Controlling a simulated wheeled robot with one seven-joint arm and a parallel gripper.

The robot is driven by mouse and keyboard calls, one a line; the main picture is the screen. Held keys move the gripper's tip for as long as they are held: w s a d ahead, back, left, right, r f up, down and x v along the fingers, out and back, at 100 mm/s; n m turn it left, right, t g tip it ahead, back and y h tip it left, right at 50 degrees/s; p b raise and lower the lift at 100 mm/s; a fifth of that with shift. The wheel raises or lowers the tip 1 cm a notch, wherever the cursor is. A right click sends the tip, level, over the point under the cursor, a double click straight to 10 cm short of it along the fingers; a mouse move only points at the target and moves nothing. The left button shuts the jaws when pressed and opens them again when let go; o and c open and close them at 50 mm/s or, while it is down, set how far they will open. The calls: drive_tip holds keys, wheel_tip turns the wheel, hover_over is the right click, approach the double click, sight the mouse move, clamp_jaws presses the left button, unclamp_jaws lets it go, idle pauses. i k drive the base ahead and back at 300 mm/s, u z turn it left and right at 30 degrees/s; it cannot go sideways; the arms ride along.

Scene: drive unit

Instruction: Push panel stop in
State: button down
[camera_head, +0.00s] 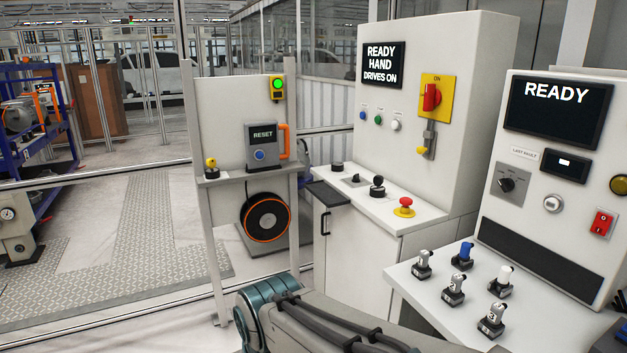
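The panel stop, a red mushroom button (405,202) on a yellow base, is on the sloping white desk of the middle cabinet (440,60). Its red cap stands clear above the yellow base. Nothing touches it. The screen (383,65) above it reads READY, HAND, DRIVES ON. My gripper is out of view. Only part of my arm, teal and grey, shows at the bottom middle, in front of the cabinet.
A black joystick (377,187) stands left of the button. A red switch on a yellow plate (431,97) is above. At right, a console (420,283) carries several small levers under a READY screen (557,104). A fence post (208,200) and RESET box (262,146) are left.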

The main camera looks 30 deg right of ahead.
sight(406, 201)
drive_tip(key=i, duration=1.55)
drive_tip(key=z, duration=0.9)
drive_tip(key=i, duration=0.95)
drive_tip(key=z, duration=1.5)
drive_tip(key=i, duration=0.5)
drive_tip(key=z, duration=0.3)
